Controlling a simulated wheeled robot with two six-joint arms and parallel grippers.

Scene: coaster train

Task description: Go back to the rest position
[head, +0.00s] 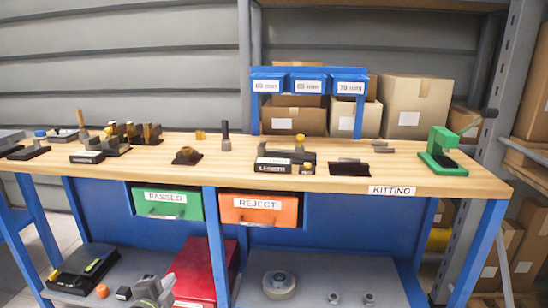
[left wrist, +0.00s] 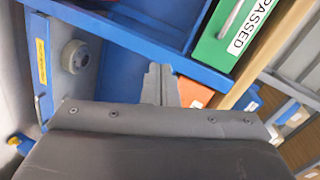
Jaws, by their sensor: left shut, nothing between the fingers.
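My left gripper (head: 152,290) shows at the bottom of the head view, low in front of the bench and its lower shelf. In the left wrist view its grey fingers (left wrist: 160,84) are together with nothing between them. The wooden-topped workbench (head: 330,180) stands ahead, and the gripper is clear of its top. My right gripper is in neither view.
The green PASSED drawer (head: 167,203) and orange REJECT drawer (head: 259,209) are under the top. The lower shelf holds a red box (head: 205,268) and a round grey part (head: 279,284). A green press (head: 442,155) stands at the top's right end.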

